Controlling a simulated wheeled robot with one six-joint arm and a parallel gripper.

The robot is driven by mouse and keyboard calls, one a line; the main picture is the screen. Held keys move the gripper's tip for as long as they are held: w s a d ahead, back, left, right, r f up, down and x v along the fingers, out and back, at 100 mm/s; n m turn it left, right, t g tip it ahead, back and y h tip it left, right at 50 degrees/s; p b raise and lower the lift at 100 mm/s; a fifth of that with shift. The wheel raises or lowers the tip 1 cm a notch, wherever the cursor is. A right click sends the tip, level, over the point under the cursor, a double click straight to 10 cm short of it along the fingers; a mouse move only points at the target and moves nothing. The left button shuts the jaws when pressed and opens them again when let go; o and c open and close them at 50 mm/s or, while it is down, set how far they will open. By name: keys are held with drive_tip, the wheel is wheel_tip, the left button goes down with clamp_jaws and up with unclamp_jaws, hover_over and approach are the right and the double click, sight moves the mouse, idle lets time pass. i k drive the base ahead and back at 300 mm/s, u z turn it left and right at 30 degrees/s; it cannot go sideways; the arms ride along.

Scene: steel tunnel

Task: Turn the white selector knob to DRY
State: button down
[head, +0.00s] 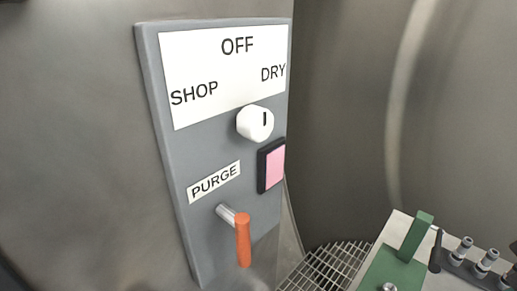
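The white selector knob (253,123) sticks out from a grey panel (220,145) on the tunnel wall, below a white label plate (222,72). The plate reads SHOP at the left, OFF at the top middle and DRY at the right. The short black mark on the knob's face stands upright and points up, toward the OFF side. Nothing touches the knob. My gripper is not in view.
A pink button in a black frame (271,166) sits just below right of the knob. An orange-handled lever (243,241) hangs below the PURGE label (214,181). At the bottom right are a metal grating (325,268) and a pale bench with green parts (413,240) and fittings.

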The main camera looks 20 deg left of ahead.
sight(254, 123)
drive_tip(key=u, duration=1.25)
